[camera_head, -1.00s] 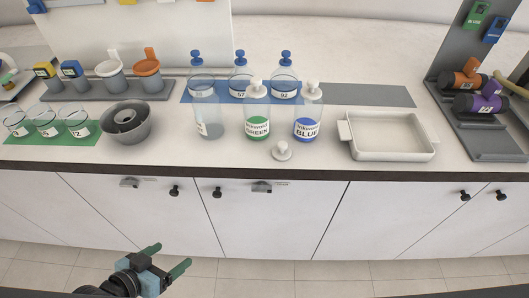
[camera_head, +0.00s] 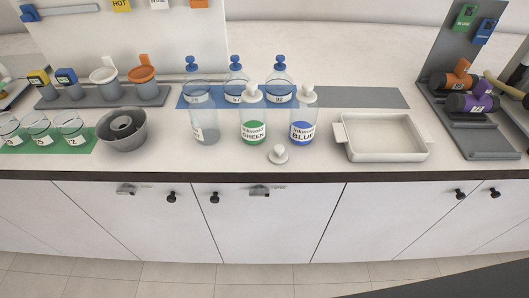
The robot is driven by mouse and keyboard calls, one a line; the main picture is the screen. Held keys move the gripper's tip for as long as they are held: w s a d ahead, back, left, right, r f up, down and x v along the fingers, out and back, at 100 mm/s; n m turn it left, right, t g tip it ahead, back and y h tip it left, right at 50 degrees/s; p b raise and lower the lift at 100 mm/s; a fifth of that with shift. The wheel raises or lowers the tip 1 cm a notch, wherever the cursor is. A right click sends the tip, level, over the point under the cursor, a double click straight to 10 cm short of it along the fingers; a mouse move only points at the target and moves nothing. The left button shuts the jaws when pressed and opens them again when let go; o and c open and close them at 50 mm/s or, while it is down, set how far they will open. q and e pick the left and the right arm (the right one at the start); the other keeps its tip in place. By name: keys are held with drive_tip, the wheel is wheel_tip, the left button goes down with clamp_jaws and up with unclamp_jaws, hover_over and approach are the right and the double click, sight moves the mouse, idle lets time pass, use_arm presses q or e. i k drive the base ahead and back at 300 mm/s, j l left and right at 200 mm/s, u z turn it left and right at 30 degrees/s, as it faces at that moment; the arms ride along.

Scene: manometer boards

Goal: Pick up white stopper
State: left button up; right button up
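A white stopper (camera_head: 278,155) with a round knob lies on the counter near its front edge, in front of the bottles. A clear bottle (camera_head: 205,127) with no stopper in its neck stands behind it to the left. The bottle labelled GREEN (camera_head: 253,132) and the bottle labelled BLUE (camera_head: 302,132) stand behind it, each topped by a white stopper. Neither of my grippers is in view.
A white tray (camera_head: 343,150) is to the right and a grey ring-shaped bowl (camera_head: 106,134) to the left. Blue-stoppered bottles (camera_head: 235,86) stand on a blue mat at the back. The counter around the loose stopper is clear.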

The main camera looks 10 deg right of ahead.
sight(278, 155)
drive_tip(key=u, duration=1.3)
drive_tip(key=k+l, duration=0.25)
drive_tip(key=k, duration=0.15)
drive_tip(key=k+l+u, duration=0.15)
drive_tip(key=k, duration=0.25)
